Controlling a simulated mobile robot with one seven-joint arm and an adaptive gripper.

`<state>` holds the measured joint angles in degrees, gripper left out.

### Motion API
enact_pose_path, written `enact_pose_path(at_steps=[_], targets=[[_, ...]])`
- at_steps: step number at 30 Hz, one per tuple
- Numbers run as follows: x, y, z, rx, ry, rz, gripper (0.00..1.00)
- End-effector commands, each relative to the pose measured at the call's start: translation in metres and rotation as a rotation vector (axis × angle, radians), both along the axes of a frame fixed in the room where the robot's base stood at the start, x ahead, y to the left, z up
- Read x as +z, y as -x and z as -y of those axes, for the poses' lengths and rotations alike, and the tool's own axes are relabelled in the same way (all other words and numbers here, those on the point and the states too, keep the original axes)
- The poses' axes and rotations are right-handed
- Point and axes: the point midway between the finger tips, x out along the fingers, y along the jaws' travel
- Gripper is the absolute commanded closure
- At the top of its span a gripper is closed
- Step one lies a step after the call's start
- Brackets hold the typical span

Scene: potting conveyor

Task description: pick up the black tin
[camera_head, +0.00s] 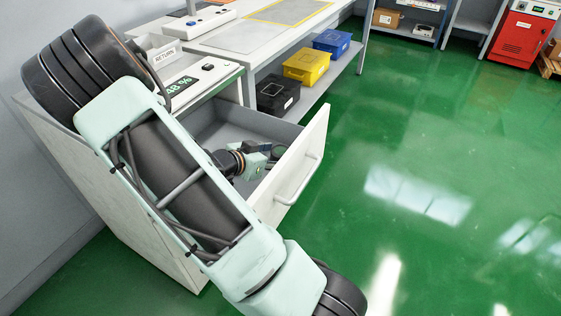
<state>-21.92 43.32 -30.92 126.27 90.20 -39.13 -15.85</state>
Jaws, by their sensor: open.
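My gripper (268,156) is down inside the open drawer (205,127), near its front panel. Its jaws are open, though small in this view and partly hidden by my own arm. A small dark round thing (279,152) lies in the drawer right at the fingertips; it may be the black tin, but it is too small and covered to be sure. I cannot tell whether the fingers touch it. My large pale green arm link crosses in front of the cabinet and hides the drawer's left and near part.
The drawer front (300,165) with its handle stands out over the green floor. A black bin (277,95), a yellow bin (307,66) and a blue bin (332,42) sit on a shelf behind. A red cabinet (521,37) stands far right. The floor at right is clear.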

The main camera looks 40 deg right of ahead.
Motion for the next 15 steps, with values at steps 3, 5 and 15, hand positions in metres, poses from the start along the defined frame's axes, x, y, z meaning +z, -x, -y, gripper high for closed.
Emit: enact_pose_path(at_steps=[3, 5, 15], targets=[[-0.0069, -0.0019, 0.0114, -0.003, 0.001, 0.001, 0.37], [-0.007, -0.0025, 0.0129, 0.0, 0.001, 0.001, 0.37], [-0.0061, -0.0026, 0.0128, 0.0, 0.0, 0.001, 0.51]])
